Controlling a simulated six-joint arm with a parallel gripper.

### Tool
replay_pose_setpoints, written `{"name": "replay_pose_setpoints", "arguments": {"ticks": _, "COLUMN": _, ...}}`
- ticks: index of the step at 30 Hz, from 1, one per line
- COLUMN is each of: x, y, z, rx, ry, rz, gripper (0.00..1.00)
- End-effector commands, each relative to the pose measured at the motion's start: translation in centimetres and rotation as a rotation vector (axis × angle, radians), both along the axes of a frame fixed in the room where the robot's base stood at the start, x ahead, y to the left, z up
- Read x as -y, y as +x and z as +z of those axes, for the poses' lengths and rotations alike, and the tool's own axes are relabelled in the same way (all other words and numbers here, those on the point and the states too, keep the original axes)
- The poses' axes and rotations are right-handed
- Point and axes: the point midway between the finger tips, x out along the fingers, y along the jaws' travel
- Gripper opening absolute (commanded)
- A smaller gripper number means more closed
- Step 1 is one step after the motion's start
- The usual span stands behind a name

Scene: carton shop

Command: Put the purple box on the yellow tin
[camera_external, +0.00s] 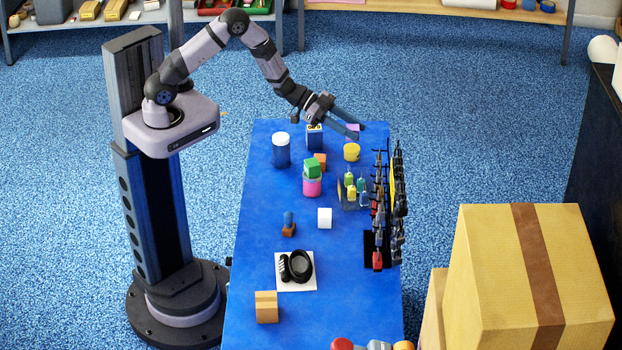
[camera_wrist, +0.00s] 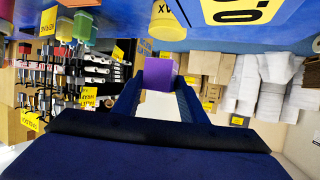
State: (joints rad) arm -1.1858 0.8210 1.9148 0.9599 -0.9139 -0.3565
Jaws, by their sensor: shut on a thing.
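The purple box (camera_external: 352,128) is between the fingertips of my gripper (camera_external: 358,131), near the far right of the blue table. In the wrist view, my gripper (camera_wrist: 160,90) is shut on the purple box (camera_wrist: 159,74), with a blue finger on each side. The box is held in the air, apart from the tin. The yellow tin (camera_external: 351,152) stands upright on the table, just nearer the camera than the box in the external view. The tin also shows at the top of the wrist view (camera_wrist: 168,24). Nothing is seen on its top.
A blue box with a yellow label (camera_external: 314,139) stands left of the tin, near my gripper. A white-topped blue can (camera_external: 281,150) and a green block (camera_external: 312,168) on a pink tin are nearby. A rack of dark tools (camera_external: 388,205) lines the right edge.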

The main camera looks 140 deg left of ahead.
Motion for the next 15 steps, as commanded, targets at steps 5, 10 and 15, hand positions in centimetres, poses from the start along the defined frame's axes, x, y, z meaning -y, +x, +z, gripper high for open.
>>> {"name": "replay_pose_setpoints", "arguments": {"ticks": 5, "x": 0.0, "y": 0.0, "z": -2.3, "rx": -0.001, "ry": -0.003, "rz": 0.001, "gripper": 0.15}}
{"name": "replay_pose_setpoints", "arguments": {"ticks": 10, "x": 0.0, "y": 0.0, "z": -3.2, "rx": 0.000, "ry": 0.000, "rz": 0.000, "gripper": 0.15}}
{"name": "replay_pose_setpoints", "arguments": {"ticks": 15, "x": 0.0, "y": 0.0, "z": -3.2, "rx": 0.000, "ry": 0.000, "rz": 0.001, "gripper": 0.15}}
